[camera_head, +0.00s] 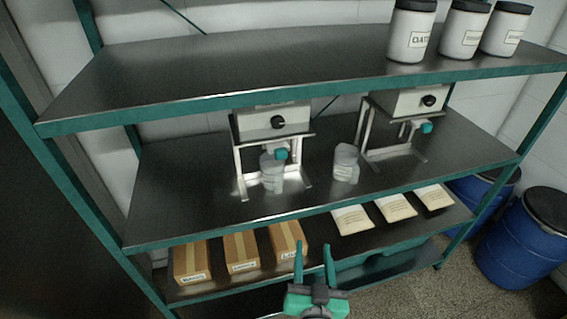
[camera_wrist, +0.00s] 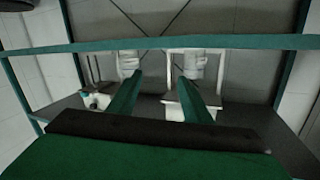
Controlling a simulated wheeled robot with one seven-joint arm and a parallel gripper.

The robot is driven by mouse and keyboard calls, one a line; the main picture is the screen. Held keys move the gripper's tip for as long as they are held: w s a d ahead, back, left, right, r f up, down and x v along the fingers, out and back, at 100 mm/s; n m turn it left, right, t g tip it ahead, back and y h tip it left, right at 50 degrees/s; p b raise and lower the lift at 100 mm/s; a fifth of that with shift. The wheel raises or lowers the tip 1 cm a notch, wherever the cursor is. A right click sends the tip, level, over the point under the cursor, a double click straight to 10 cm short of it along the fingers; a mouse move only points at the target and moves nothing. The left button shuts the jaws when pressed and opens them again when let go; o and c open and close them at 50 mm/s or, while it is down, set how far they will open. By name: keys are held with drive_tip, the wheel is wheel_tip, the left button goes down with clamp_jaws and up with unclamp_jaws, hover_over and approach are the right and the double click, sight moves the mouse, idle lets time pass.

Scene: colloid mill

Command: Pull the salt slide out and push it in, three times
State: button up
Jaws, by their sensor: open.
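Two dispensers with teal handles stand on the middle shelf: the left dispenser (camera_head: 271,122) and the right dispenser (camera_head: 410,102). The left teal handle (camera_head: 281,154) is under its box, above a clear cup (camera_head: 272,174). The right teal handle (camera_head: 425,127) is also under its box. I cannot read which dispenser is for salt, nor tell how far either slide is out. My gripper (camera_head: 313,262) is open and empty, in front of the shelves and well apart from both handles. In the wrist view, which looks upside down, the gripper (camera_wrist: 158,90) points at the dispensers.
A second clear cup (camera_head: 345,163) stands between the dispensers. The upper shelf (camera_head: 200,75) overhangs them and holds several labelled jars (camera_head: 410,32). Boxes (camera_head: 240,252) and packets (camera_head: 395,207) lie on the lower shelf. Blue drums (camera_head: 520,245) stand at right.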

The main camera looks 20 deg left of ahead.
drive_tip(key=w+a+r+n+y, duration=0.3)
drive_tip(key=w+r, duration=0.1)
drive_tip(key=r, duration=0.5)
drive_tip(key=n+g+y, duration=0.1)
drive_tip(key=n+y, duration=0.1)
drive_tip(key=n, duration=0.1)
approach(283, 156)
drive_tip(key=x, duration=0.8)
drive_tip(key=shift+a+r, duration=0.15)
drive_tip(key=shift+a, duration=0.05)
clamp_jaws()
drive_tip(key=shift+w+d, duration=0.1)
